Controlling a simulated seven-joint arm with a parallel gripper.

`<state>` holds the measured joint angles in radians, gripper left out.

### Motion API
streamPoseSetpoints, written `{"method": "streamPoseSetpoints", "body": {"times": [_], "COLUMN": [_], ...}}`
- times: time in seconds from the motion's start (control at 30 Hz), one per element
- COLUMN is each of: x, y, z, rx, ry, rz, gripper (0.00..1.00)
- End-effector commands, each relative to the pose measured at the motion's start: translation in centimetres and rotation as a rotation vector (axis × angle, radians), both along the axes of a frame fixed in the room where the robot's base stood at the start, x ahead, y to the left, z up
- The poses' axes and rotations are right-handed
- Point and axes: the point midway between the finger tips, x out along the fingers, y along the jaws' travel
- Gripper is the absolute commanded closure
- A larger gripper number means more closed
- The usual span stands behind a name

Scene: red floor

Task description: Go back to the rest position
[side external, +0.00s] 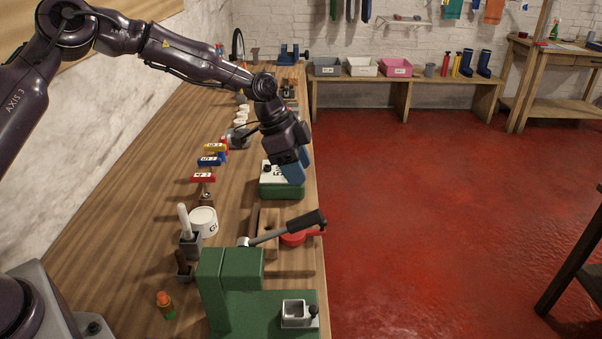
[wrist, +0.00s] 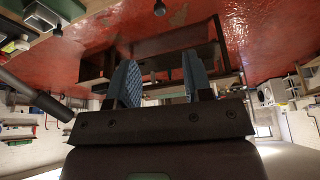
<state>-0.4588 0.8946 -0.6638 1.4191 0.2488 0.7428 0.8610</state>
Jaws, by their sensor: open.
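My gripper (side external: 294,170) is at the end of the arm over the right edge of the wooden bench (side external: 130,250), with its blue fingers pointing down. In the side view it overlaps a green box with a white labelled top (side external: 282,192); I cannot tell how much height lies between them. In the wrist view my gripper (wrist: 160,75) shows two blue fingers standing apart, with nothing held between them. The wrist picture looks out across the red floor and appears upside down.
A green press (side external: 228,285) with a dark-handled lever (side external: 295,228) stands on the near bench. A white tub (side external: 203,221) and several coloured labelled blocks (side external: 209,161) stand left of the gripper. Red floor (side external: 420,200) right of the bench is open.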

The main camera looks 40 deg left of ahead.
Motion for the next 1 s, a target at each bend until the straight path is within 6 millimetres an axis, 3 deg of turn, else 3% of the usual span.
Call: {"method": "streamPoseSetpoints", "body": {"times": [0.3, 0.37, 0.43, 0.57, 0.77, 1.0], "x": [-0.1, -0.9, -3.2, -6.8, -12.1, -19.6], "y": [0.0, -0.4, -0.3, 0.4, 1.7, 3.3], "z": [-0.1, -0.7, -1.7, -0.3, 3.5, 9.3], "rx": [-0.013, -0.029, -0.028, 0.039, 0.148, 0.220], "ry": [0.023, 0.073, 0.166, 0.250, 0.289, 0.243], "rz": [0.052, 0.098, 0.175, 0.301, 0.484, 0.748], "gripper": [0.54, 0.54, 0.54, 0.54, 0.54, 0.54]}}
